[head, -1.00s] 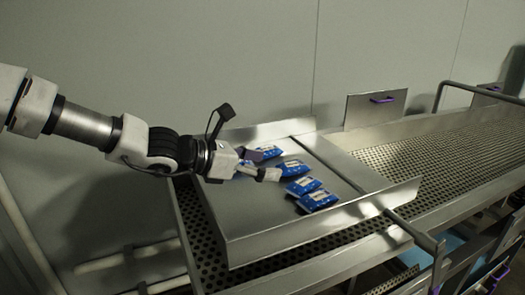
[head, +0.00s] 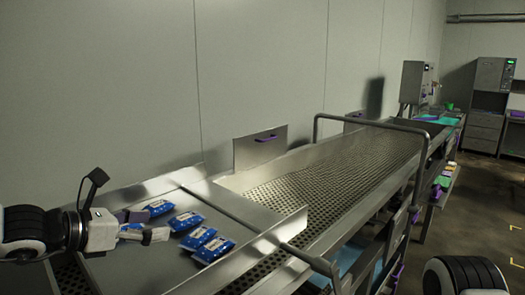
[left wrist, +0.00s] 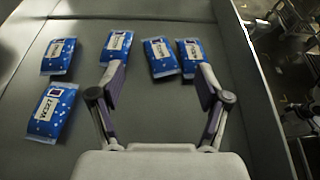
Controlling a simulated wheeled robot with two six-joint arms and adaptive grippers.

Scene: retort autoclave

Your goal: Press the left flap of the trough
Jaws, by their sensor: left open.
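The trough (head: 345,170) is a long metal channel with a perforated bed running away to the right. On its far side stands an upright metal flap (head: 260,148) with a purple handle, the left one of two. My left gripper (head: 150,228) is well to the left of this flap and apart from it, low over a sloping metal tray (head: 140,270). It is open, with blue pouches (head: 185,221) beneath and beside its fingers. In the left wrist view the open fingers (left wrist: 160,80) point at several blue pouches (left wrist: 52,113). My right gripper is out of view.
A second flap (head: 352,124) stands farther along the trough. A metal rail (head: 370,120) arches over the channel. The tray's raised right wall (head: 265,245) lies between the pouches and the trough. Part of my own body shows at bottom right.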

